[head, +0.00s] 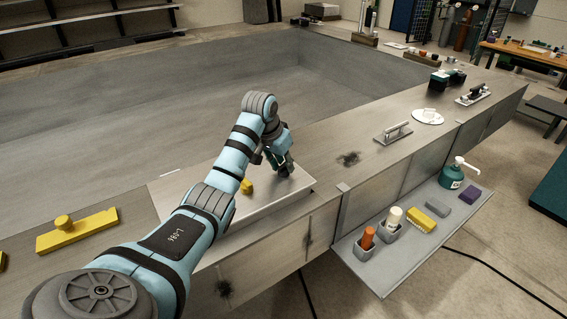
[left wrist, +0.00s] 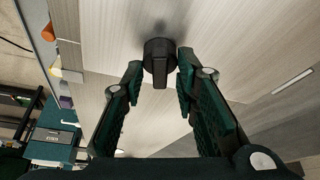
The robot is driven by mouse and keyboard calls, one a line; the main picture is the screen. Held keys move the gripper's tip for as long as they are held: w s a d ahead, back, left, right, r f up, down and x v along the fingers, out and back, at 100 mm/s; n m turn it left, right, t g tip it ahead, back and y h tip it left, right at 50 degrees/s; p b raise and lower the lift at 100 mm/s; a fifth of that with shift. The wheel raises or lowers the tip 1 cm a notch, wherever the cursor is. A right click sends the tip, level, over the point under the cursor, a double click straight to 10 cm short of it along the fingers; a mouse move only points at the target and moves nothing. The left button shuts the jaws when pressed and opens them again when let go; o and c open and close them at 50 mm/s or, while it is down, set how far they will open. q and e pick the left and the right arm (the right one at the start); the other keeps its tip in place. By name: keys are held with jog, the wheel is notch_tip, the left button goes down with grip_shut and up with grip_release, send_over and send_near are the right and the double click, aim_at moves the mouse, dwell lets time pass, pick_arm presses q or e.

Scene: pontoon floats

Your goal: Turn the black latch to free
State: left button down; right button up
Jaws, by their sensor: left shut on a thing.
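The black latch (left wrist: 160,62) is a round dark knob with a raised grip bar, on a pale wood-grain panel in the left wrist view. In the head view my left gripper (head: 278,160) points down at the far right part of a pale raised panel (head: 215,215). The latch is mostly hidden there by the fingers. My right gripper is not in view.
A small yellow piece (head: 247,186) stands on the panel beside my left arm. A yellow plate with a knob (head: 76,232) lies to the left. A metal handle (head: 393,133) stands to the right. A side shelf (head: 385,272) holds bottles and blocks. An open basin lies behind.

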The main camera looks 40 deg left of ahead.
pick_arm(q)
jog(key=shift+a+m+h, duration=0.1)
jog(key=shift+m+h, duration=0.6)
jog(key=shift+m, duration=1.3)
jog(key=shift+r, duration=0.1)
jog(key=c, duration=1.5)
grip_release()
jog(key=v, duration=0.7)
jog(key=shift+s+a+r, duration=0.1)
jog(key=shift+s+r, duration=0.05)
jog(key=shift+r, duration=0.05)
